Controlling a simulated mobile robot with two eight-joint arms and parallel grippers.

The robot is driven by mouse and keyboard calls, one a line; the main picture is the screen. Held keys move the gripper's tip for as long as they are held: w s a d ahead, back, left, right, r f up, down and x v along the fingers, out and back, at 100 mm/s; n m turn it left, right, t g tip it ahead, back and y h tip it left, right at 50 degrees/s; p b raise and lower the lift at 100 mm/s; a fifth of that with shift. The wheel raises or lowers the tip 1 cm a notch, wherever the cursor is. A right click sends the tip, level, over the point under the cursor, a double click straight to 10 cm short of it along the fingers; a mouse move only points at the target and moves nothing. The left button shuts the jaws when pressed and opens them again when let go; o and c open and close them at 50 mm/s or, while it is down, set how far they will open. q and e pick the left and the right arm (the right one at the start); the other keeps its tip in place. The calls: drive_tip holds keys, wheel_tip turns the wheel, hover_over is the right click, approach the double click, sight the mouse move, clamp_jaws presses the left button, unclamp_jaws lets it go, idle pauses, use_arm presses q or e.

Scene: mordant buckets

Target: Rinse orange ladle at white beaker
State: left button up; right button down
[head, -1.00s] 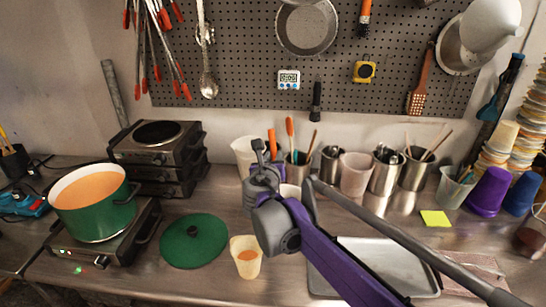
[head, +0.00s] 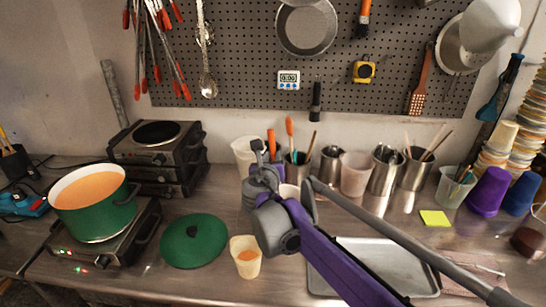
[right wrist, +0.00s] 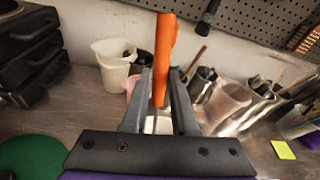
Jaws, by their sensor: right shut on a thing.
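My right gripper (head: 266,158) is shut on the orange ladle's handle (head: 270,142), which stands nearly upright. In the right wrist view the orange handle (right wrist: 163,50) rises between the two fingers; the ladle's bowl is hidden. A white beaker (head: 243,150) stands behind the gripper on the bench, and also shows in the right wrist view (right wrist: 114,68), left of the handle and apart from it. A smaller pale cup (head: 288,192) is partly covered by my right arm. My left gripper is not in view.
Metal cups of tools (head: 384,176) line the wall. A green pot (head: 98,215) of orange liquid stands on a hot plate at left. A green lid (head: 193,240), a cup with orange contents (head: 245,262) and a tray (head: 385,262) lie in front. A yellow note (head: 435,218) lies right.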

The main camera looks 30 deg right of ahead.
drive_tip(key=shift+w+d, duration=0.2)
drive_tip(key=shift+d, duration=0.55)
drive_tip(key=shift+s+a, duration=0.2)
drive_tip(key=shift+a, duration=0.65)
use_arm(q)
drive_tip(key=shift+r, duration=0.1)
use_arm(e)
drive_tip(key=shift+d, duration=0.1)
drive_tip(key=shift+w+d, duration=0.2)
drive_tip(key=shift+d, duration=0.55)
wheel_tip(320, 180, up, 7)
drive_tip(key=p, duration=0.3)
drive_tip(key=shift+f+p, duration=0.1)
drive_tip(key=shift+p, duration=0.25)
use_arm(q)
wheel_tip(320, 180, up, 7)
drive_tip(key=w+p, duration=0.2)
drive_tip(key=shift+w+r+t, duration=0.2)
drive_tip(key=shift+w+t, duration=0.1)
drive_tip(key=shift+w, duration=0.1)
use_arm(e)
wheel_tip(320, 180, up, 5)
drive_tip(key=shift+f, duration=0.1)
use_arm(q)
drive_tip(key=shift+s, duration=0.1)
